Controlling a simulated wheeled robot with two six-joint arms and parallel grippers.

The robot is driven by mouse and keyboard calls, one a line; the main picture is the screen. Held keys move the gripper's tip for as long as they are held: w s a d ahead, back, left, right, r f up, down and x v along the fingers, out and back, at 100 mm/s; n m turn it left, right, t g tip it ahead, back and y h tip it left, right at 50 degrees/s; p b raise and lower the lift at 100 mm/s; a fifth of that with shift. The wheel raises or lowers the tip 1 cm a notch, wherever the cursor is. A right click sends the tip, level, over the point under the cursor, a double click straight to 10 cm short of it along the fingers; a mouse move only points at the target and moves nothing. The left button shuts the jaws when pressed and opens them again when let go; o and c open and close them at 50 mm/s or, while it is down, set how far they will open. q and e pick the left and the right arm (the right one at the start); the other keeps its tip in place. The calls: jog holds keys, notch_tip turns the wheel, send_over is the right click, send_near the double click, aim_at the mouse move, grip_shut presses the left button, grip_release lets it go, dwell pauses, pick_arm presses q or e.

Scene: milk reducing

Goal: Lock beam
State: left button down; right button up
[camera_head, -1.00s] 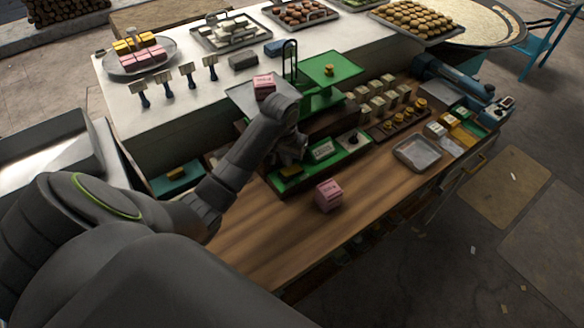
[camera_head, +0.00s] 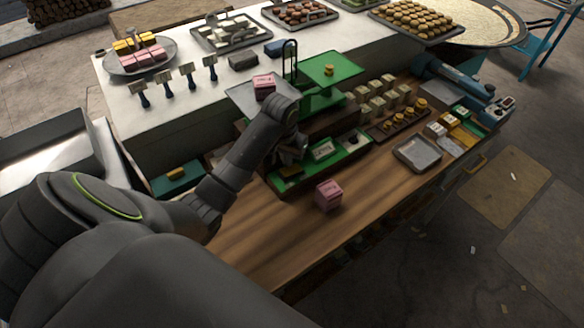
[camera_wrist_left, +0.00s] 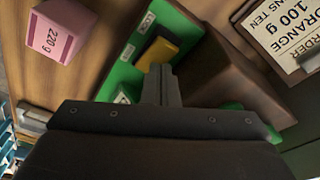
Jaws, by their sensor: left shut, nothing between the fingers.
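A green balance scale (camera_head: 322,101) stands on the wooden counter. Its left grey pan (camera_head: 243,100) carries a pink box (camera_head: 264,81); its right green pan (camera_head: 345,64) carries a small brass weight (camera_head: 329,70). The green base panel (camera_head: 345,157) has white labels and a dark knob. In the left wrist view a yellow block (camera_wrist_left: 158,52) sits in the green panel (camera_wrist_left: 125,60). My left gripper (camera_head: 294,160) is shut and empty, low over the panel's left end. In the wrist view its fingertips (camera_wrist_left: 160,72) are at the yellow block; contact cannot be told.
A second pink box (camera_head: 328,195), marked 220 g in the wrist view (camera_wrist_left: 58,30), lies in front of the panel. Several weights (camera_head: 400,122) and a grey tray (camera_head: 417,153) are to the right. The front of the counter (camera_head: 262,240) is clear.

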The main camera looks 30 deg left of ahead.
aim_at(287, 172)
pick_arm(q)
jog(key=shift+f, duration=0.4)
jog(key=shift+f+b, duration=0.45)
jog(key=shift+f, duration=0.6)
dwell(0.6)
jog(key=shift+r, duration=0.1)
notch_tip(287, 172, up, 3)
jog(key=shift+f+p, duration=0.15)
jog(key=shift+p, duration=0.95)
jog(key=shift+r, duration=2.1)
jog(key=shift+f, duration=0.1)
